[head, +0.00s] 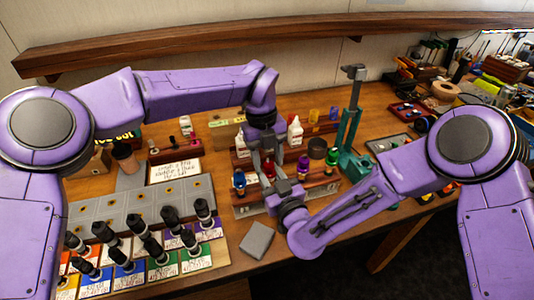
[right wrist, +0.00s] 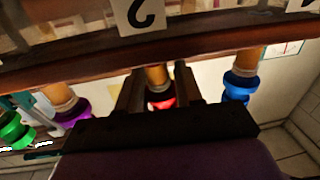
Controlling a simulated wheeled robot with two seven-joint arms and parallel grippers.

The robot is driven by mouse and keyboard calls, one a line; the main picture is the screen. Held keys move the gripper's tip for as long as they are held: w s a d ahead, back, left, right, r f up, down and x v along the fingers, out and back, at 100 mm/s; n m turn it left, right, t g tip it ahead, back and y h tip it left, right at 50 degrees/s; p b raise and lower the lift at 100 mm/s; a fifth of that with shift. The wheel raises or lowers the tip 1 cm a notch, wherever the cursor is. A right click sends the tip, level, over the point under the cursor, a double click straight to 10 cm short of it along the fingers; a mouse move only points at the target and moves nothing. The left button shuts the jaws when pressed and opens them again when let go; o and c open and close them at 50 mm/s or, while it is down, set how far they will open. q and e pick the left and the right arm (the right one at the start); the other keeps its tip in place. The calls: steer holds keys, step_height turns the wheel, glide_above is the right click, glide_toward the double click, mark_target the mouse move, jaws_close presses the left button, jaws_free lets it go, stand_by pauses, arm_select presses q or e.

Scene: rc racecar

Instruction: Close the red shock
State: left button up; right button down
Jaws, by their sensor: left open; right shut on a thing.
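The red shock (head: 268,168) stands in a wooden rack (head: 325,184) between the blue shock (head: 239,181) and the purple shock (head: 303,166). My right gripper (head: 273,181) is shut on the red shock from the front. The right wrist view shows the red shock's tan body and red end (right wrist: 160,98) between its two dark fingers. My left gripper (head: 264,158) is open and points down just above and behind the red shock. Its fingers partly hide the shock's top, so I cannot tell whether they touch it.
A green shock (head: 332,158) stands right of the purple one. White bottles (head: 295,132) stand behind the rack. A teal stand (head: 350,125) rises at the right. Several black-handled drivers (head: 140,222) fill the left front. A grey block (head: 257,240) lies near the front edge.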

arm_select(q)
jaws_close()
steer(key=m, duration=0.7)
steer(key=shift+m, duration=0.4)
steer(key=shift+o, duration=0.7)
jaws_free()
step_height(320, 180, up, 12)
steer(key=w+a, duration=0.1)
steer(key=shift+w+a, duration=0.2)
steer(key=shift+f, duration=0.1)
